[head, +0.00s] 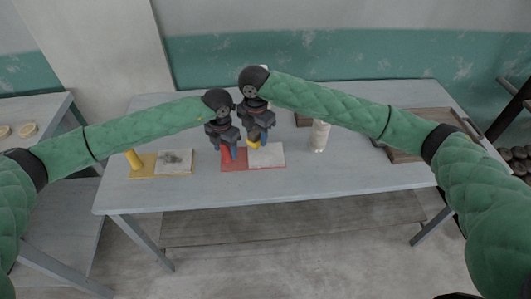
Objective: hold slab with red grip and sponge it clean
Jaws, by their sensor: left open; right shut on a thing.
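A red board (233,166) lies near the table's front, with a pale slab (270,158) on its right part. A red grip (226,152) stands at its left end. My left gripper (229,152) is open at the red grip, its fingers partly hiding it. My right gripper (256,139) is shut on a yellow sponge (254,145), low over the slab's back left part; I cannot tell whether the sponge touches the slab. The visible part of this slab looks clean. To the left, a yellow board (145,171) carries a yellow grip (133,159) and a slab with dark smudges (174,161).
A pale upright cylinder (319,137) stands right of the red board. A brown block (302,119) is behind it, partly hidden by my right arm. A wooden tray (408,157) lies at the table's right. The front right of the table is clear.

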